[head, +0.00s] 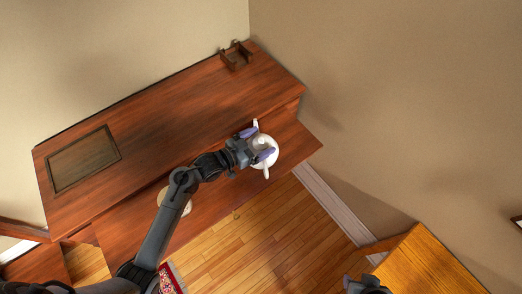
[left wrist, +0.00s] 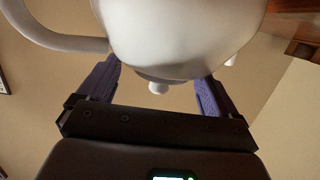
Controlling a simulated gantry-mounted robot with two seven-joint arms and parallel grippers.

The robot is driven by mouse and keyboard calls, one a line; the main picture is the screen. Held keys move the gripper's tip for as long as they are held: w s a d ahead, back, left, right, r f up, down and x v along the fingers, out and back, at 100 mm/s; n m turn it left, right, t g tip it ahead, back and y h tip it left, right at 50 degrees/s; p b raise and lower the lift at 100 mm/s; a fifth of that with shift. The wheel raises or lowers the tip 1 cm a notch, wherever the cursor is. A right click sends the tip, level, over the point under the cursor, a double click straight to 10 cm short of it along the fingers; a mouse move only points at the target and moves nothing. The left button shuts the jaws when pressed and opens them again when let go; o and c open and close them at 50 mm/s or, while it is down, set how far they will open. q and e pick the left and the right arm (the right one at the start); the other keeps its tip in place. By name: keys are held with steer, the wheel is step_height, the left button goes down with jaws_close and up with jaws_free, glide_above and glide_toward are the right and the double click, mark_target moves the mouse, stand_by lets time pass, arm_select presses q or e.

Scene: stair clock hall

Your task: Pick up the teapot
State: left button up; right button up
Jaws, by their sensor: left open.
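The white teapot (head: 265,146) stands on the lower ledge of the reddish wooden desk, near its right end. My left gripper (head: 257,144) is open at the teapot, with its purple fingers at the pot's left side and partly over it. In the left wrist view the teapot (left wrist: 185,35) fills the top middle, its lid knob pointing towards the gripper and its handle at the left. The two purple fingers (left wrist: 155,88) show either side of the lid, apart. I cannot tell whether they touch the pot.
A pale round thing (head: 186,207) lies on the ledge, partly hidden by my left arm. A small dark wooden holder (head: 235,55) stands at the desk's back right. A dark framed panel (head: 83,159) lies at the left. Another wooden furniture top (head: 435,265) is at the lower right.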

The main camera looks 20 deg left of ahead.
arm_select(q)
steer(key=shift+w+d+f, duration=0.1)
steer(key=shift+w+d, duration=0.15)
steer(key=shift+w, duration=0.15)
steer(key=shift+f, duration=0.1)
jaws_close()
